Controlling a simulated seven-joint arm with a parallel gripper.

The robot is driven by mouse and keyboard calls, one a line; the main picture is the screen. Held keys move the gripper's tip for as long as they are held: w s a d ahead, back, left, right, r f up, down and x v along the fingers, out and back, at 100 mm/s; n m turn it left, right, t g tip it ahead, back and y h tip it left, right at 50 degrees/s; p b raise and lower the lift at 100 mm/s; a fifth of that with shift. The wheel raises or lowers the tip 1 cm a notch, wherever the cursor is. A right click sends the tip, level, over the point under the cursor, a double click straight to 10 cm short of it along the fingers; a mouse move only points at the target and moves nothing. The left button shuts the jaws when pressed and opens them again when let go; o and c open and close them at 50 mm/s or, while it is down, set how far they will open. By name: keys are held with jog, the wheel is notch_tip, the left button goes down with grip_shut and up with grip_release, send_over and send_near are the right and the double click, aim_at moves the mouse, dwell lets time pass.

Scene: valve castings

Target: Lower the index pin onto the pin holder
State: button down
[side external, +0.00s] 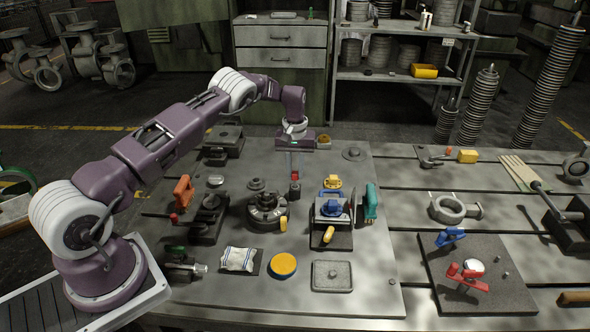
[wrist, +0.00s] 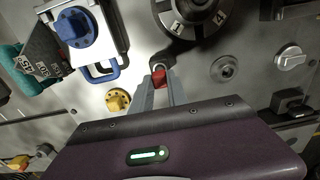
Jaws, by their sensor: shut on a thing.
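A small red piece, which I take to be the index pin (side external: 294,176), is between the fingers of my gripper (side external: 294,170). It also shows red in the wrist view (wrist: 159,77), with my gripper's fingers (wrist: 160,85) closed on its sides. The gripper points straight down. Directly below the red piece in the side view is a small dark block (side external: 295,190), which may be the pin holder. I cannot tell whether the two touch.
A round numbered dial (side external: 267,212) stands close in front. A blue-knobbed fixture (side external: 332,208) and a yellow knob (side external: 332,182) are to the right. A low round flange (wrist: 227,67) and a grey knob (wrist: 290,58) are on the other side.

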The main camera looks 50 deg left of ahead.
jog(key=shift+f, duration=0.25)
jog(key=shift+f, duration=1.3)
jog(key=c, duration=1.2)
grip_release()
notch_tip(320, 180, up, 7)
jog(key=shift+r, duration=0.1)
